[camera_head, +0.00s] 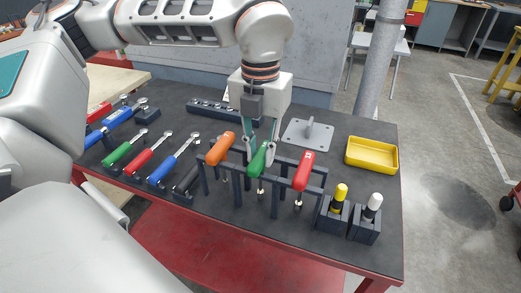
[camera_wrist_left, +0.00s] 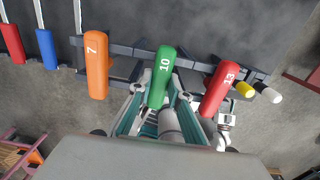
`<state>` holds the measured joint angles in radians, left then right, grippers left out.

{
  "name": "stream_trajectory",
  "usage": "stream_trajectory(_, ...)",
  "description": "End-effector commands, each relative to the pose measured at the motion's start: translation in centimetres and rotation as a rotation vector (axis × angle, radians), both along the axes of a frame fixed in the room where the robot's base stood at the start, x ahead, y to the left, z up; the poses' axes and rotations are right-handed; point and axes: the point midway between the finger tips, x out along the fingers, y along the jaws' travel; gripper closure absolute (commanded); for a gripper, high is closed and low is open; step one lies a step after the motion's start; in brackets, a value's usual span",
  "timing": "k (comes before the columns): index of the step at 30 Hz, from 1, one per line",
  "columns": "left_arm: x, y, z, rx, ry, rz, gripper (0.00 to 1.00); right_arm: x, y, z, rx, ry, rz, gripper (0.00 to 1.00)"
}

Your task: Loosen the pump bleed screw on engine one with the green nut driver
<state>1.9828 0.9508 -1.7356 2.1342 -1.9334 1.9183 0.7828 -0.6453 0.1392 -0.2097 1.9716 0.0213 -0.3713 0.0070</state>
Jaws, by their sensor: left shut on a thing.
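The green nut driver (camera_head: 258,160) hangs handle-up in a dark rack, between an orange driver (camera_head: 220,148) and a red driver (camera_head: 304,171). In the left wrist view the green handle (camera_wrist_left: 162,77) is marked 10, the orange one (camera_wrist_left: 96,65) 7 and the red one (camera_wrist_left: 220,88) 13. My left gripper (camera_head: 260,152) points down over the rack, its fingers on either side of the green handle and shut on it. The driver's shaft still shows below the rack bar. My right gripper is not in view. Engine one and its pump bleed screw are not in view.
The dark rack (camera_head: 237,186) stands near the front edge of the table (camera_head: 330,140). Ratchets and wrenches lie to its left. A yellow marker (camera_head: 340,195) and a white one (camera_head: 374,202) stand in holders at right. A yellow tray (camera_head: 371,154) sits behind them.

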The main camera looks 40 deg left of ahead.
Motion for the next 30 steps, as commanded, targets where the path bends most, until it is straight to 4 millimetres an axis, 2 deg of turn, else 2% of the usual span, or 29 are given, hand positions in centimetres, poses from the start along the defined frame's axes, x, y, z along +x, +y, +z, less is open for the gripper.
stream_trajectory(7, 0.0, 0.0, 0.2, 0.000, -0.001, 0.000, 1.00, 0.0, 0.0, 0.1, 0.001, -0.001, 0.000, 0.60)
stream_trajectory(30, 0.0, 0.0, 7.4, -0.001, -0.002, 0.000, 1.00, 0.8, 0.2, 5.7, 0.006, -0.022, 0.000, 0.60)
